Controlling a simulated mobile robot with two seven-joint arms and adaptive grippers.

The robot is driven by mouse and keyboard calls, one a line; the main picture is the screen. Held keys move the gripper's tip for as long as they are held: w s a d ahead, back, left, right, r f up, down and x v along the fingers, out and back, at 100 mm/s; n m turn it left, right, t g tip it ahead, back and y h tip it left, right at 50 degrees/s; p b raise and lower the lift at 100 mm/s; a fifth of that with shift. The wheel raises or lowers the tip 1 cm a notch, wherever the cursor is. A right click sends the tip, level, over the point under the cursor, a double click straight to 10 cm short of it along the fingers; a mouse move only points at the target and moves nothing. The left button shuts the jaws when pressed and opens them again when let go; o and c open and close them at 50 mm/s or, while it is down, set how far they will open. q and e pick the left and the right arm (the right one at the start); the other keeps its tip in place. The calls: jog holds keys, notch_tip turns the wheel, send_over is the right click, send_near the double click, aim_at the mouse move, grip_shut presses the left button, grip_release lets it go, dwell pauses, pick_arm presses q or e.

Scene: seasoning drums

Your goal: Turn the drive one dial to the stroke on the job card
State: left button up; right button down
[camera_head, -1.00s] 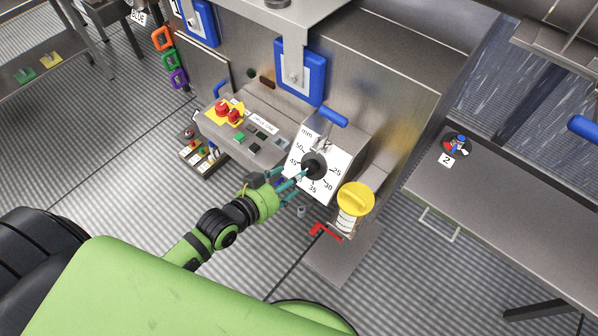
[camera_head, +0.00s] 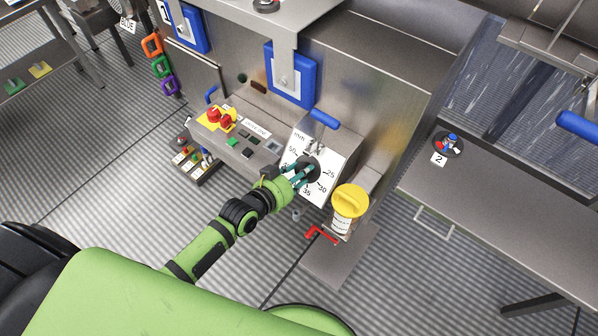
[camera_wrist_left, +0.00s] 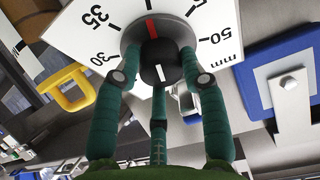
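The dial (camera_head: 309,168) is a dark round knob on a white scale plate (camera_head: 327,156) marked in mm, on the machine's sloped front. My left gripper (camera_head: 303,177) is at it. In the left wrist view the teal fingers (camera_wrist_left: 160,65) surround the black knob (camera_wrist_left: 154,50), one on each side and one below; firm contact cannot be made out. A red stripe on the knob's grey base points up, between 35 and 45; a white stripe on its black face points down. No job card with a readable stroke can be made out. My right gripper is out of view.
A yellow-lidded container (camera_head: 350,201) and a red handle (camera_head: 321,234) are below right of the dial. A blue handle (camera_head: 323,118) is above it. A button panel with red knobs (camera_head: 221,117) is to the left. A bench (camera_head: 500,220) stands right.

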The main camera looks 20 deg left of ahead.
pick_arm(q)
jog(key=shift+w+r+m+p, duration=0.15)
jog(key=shift+r+m+p, duration=0.1)
jog(key=shift+m+p, duration=0.1)
jog(key=o, duration=1.1)
jog(key=shift+f, duration=0.1)
jog(key=shift+s+a, duration=0.1)
jog(key=shift+s, duration=0.15)
jog(key=v, duration=1.1)
jog(key=shift+s+a, duration=0.15)
jog(key=shift+a, duration=0.05)
